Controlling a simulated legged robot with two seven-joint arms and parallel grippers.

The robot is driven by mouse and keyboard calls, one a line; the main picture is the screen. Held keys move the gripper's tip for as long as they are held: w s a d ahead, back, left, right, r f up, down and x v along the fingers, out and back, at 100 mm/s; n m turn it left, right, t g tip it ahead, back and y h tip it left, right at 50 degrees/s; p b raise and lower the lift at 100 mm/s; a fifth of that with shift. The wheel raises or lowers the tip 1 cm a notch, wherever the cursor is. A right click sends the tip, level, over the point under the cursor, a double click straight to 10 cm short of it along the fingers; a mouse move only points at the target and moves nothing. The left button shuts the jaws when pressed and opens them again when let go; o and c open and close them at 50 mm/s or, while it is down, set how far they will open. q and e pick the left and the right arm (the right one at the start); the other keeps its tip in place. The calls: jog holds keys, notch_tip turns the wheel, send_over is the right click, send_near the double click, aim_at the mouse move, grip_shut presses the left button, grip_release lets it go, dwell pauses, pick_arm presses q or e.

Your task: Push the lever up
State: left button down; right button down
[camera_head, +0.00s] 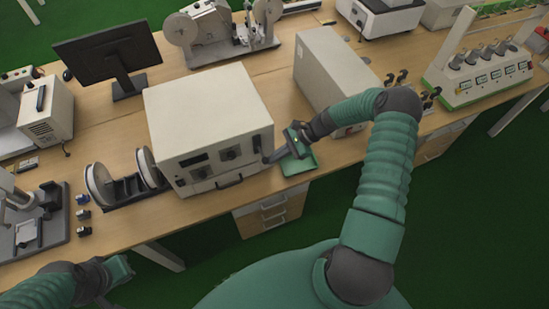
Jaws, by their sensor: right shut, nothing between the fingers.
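A large cream box-shaped instrument (205,115) stands on the wooden bench in the middle of the view. Its front has dark panels and knobs. A small dark part that looks like the lever (257,144) shows at the right end of this front; its exact position is hard to make out.
A second cream box (335,75) stands behind my right forearm. Reels (99,184) stand left of the instrument, and a black monitor (106,55) stands behind. Some bare bench lies in front of the reels.

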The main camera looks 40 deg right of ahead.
jog(key=shift+w+d+r+m+g, duration=0.15)
jog(key=shift+r+g, duration=0.1)
jog(key=shift+r, duration=0.25)
jog(key=shift+w+a+r+m+g, duration=0.1)
jog(key=shift+w+r+g, duration=0.1)
jog(key=shift+r, duration=0.25)
jog(key=shift+w+d+r+m+g, duration=0.15)
jog(key=shift+r+g, duration=0.1)
jog(key=shift+r, duration=0.25)
